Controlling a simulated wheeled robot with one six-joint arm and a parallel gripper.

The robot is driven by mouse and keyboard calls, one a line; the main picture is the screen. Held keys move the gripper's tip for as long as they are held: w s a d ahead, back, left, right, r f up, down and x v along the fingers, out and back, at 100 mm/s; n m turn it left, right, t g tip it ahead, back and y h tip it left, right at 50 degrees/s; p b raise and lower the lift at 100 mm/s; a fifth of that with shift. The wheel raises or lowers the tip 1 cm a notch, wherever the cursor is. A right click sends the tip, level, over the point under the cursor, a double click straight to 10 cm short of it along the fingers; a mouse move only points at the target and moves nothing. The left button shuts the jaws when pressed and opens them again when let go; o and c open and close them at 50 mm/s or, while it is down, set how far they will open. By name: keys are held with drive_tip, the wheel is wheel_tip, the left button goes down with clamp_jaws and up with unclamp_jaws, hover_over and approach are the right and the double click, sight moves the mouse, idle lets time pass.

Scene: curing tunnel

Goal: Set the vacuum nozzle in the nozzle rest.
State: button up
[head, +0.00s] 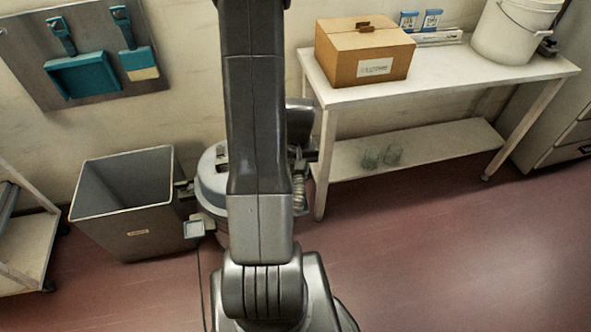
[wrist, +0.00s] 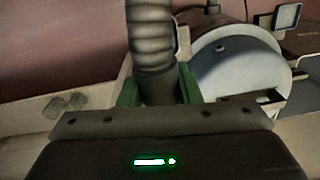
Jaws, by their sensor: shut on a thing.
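In the wrist view, my gripper (wrist: 158,88) has its green fingers shut around the dark cuff of the vacuum nozzle (wrist: 154,84). A grey ribbed hose section (wrist: 150,40) runs up from the cuff. The round, light grey vacuum body (wrist: 238,72) is just to the right of the fingers. In the head view, the vacuum body (head: 212,178) stands on the floor, largely hidden behind my arm. A bit of ribbed hose (head: 299,190) shows right of my arm. I cannot make out the nozzle rest for certain.
A grey bin (head: 125,205) stands left of the vacuum. The red floor (head: 450,250) at the front right is clear.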

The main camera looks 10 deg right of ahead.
drive_tip(key=o, duration=1.2)
drive_tip(key=shift+c, duration=0.2)
wheel_tip(320, 180, up, 14)
drive_tip(key=p, duration=0.1)
drive_tip(key=shift+d, duration=0.3)
drive_tip(key=shift+f, duration=0.15)
drive_tip(key=f, duration=0.9)
drive_tip(key=f+b, duration=0.1)
drive_tip(key=f, duration=0.3)
drive_tip(key=shift+a+f, duration=0.3)
drive_tip(key=shift+f, duration=0.05)
drive_tip(key=shift+r, duration=0.15)
drive_tip(key=shift+r, duration=0.1)
